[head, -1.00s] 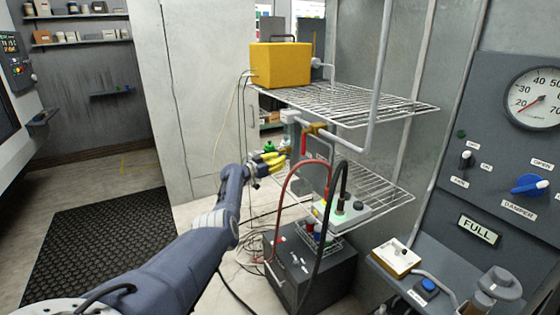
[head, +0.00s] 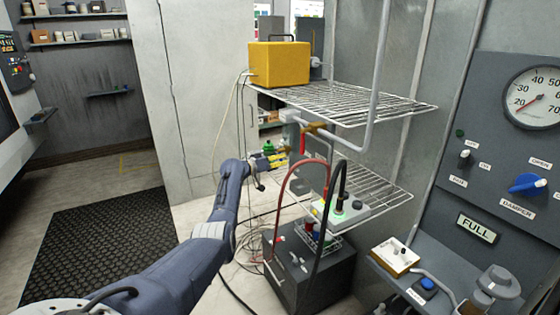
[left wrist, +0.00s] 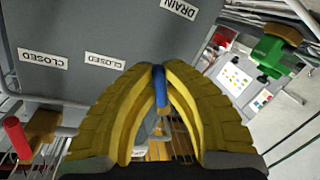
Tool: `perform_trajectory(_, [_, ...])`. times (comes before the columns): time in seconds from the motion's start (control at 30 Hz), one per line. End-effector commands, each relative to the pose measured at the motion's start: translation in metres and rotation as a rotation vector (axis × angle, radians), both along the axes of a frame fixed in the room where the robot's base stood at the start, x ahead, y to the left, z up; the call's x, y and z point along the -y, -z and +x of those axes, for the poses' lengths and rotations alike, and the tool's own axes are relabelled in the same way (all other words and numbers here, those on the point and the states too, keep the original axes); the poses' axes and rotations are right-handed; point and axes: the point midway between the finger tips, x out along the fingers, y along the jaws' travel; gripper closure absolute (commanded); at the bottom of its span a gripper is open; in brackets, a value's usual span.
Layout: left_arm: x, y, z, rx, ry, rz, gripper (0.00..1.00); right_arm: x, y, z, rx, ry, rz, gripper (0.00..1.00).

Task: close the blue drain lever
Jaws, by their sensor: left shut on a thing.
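The blue lever (left wrist: 160,86) stands between the yellow fingers of my left gripper (left wrist: 158,72) in the left wrist view. In the head view my left gripper (head: 278,158) is at the left side of the wire rack, and the blue lever cannot be made out there. My right gripper is not in view.
A red-handled valve (head: 302,143) hangs on the pipe close right of my left gripper. A green valve (left wrist: 270,54) is at the right of the wrist view. Wire shelves (head: 350,103) lie above and below. Red and black hoses (head: 283,190) rise in front of the rack.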

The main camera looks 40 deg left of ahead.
Motion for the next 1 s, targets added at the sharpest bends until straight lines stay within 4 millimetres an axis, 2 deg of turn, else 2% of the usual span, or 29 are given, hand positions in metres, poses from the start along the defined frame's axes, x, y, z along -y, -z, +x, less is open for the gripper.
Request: perform_trajectory(1.0, [0.015,-0.027,-0.008,-0.389,-0.001,-0.820,1.00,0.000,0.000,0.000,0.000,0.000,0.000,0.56])
